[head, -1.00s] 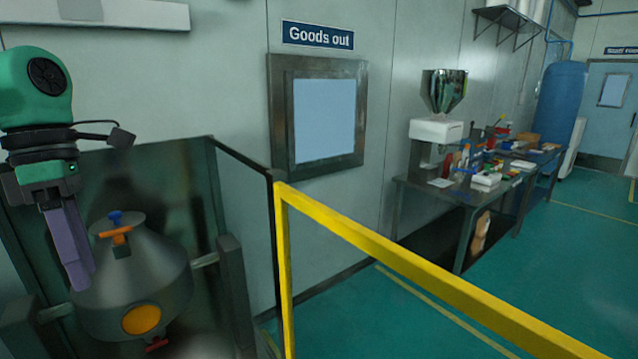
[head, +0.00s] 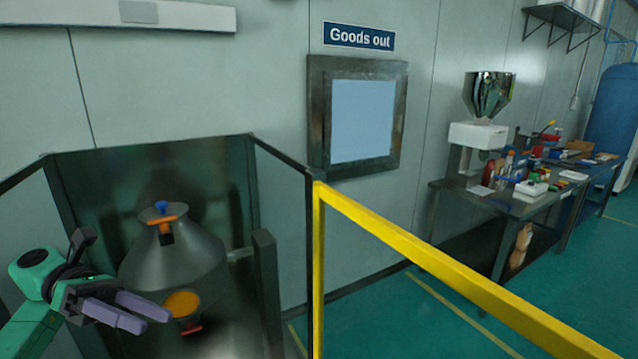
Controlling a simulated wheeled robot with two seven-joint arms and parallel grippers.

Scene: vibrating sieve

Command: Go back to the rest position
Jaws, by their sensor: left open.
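My left gripper (head: 145,312) is at the lower left of the head view, on a green arm. Its two purple fingers are apart, with nothing between them, and point to the right. The grey metal sieve vessel (head: 172,262) stands just behind and right of the gripper. It has a blue and orange clamp (head: 162,217) on its top, an orange round port (head: 183,304) and a red handle (head: 191,329) low on its front. The fingers overlap the vessel's lower left in the picture; I cannot tell any contact. My right gripper is not in view.
A dark guard panel (head: 95,180) stands around the vessel. A yellow rail (head: 425,262) runs from the middle to the lower right. A workbench (head: 500,205) with tools and a hopper machine (head: 478,135) stands along the wall at right. Green floor lies clear beyond the rail.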

